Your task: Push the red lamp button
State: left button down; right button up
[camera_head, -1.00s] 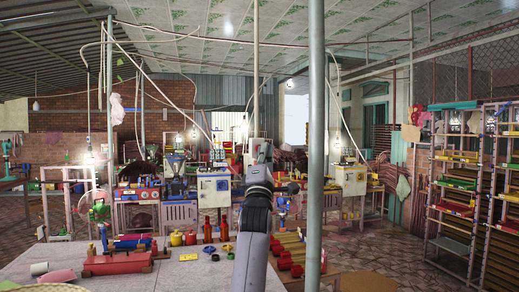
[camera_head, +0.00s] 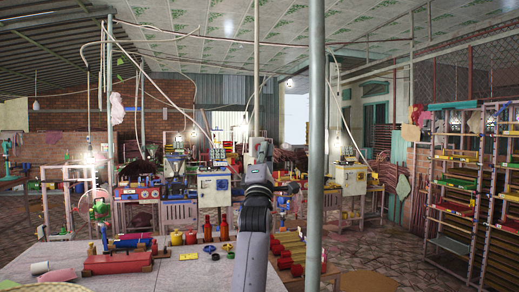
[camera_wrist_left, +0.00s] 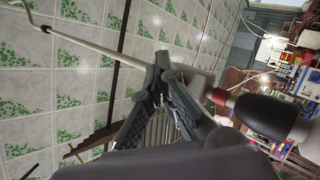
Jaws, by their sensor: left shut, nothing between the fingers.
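My left arm reaches up in the middle of the head view, with the left gripper (camera_head: 263,150) at its upper end, seen from behind. In the left wrist view the left gripper (camera_wrist_left: 165,62) is shut, with its dark fingertips together and nothing between them. No red lamp button can be made out clearly in the head view. My right gripper is not in view.
A grey post (camera_head: 316,150) stands right of my arm. Machines line the back. A shelf rack (camera_head: 455,190) stands at the right.

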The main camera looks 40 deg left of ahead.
pick_arm(q)
jog(key=s+d, duration=0.2)
jog(key=s+d+b, duration=0.1)
jog(key=d, duration=0.1)
jog(key=shift+s+d+b, duration=0.3)
jog(key=shift+s, duration=0.1)
dwell(0.4)
